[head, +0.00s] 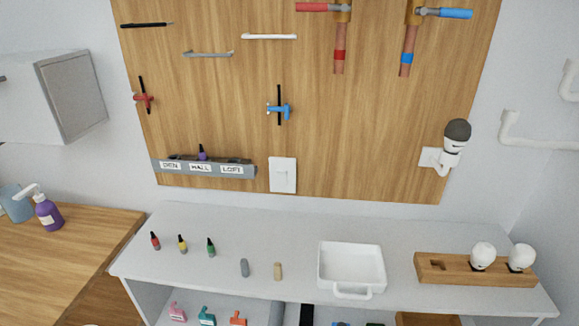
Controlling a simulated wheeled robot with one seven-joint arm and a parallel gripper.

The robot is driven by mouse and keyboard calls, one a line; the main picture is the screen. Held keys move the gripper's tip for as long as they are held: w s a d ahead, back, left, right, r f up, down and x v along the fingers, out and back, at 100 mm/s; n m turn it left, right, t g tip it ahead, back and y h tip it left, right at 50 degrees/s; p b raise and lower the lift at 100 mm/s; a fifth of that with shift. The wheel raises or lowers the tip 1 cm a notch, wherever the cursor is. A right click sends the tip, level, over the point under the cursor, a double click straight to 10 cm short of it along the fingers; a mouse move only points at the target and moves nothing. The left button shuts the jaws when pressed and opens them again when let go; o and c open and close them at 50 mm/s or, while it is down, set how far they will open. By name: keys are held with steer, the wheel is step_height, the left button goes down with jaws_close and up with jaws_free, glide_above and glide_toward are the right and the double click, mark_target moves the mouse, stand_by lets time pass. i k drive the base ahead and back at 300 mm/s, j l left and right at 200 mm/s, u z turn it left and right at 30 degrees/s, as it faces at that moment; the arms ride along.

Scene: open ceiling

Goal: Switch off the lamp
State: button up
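A wall lamp (456,142) is mounted at the lower right of the wooden wall panel, with a white arm and a dark grey rounded top; I see no glow on it. A white switch plate (283,175) is at the panel's lower edge, left of the lamp and above the counter. The position of its rocker is too small to tell. My gripper is not in view.
A white counter (300,225) runs below the panel, holding small bottles, two pegs, a white tray (350,249) and a wooden block (430,270) with two white bulbs. A labelled grey rail (245,172) is left of the switch. Valves and pipes are higher up.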

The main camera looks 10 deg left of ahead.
mark_target(281, 175)
steer(key=i+u, duration=0.1)
steer(key=u, duration=0.3)
steer(key=i+j+u, duration=0.1)
steer(key=u, duration=0.35)
steer(key=i+u, duration=0.1)
steer(key=u, duration=0.3)
steer(key=i+l+u, duration=0.1)
steer(key=u, duration=0.3)
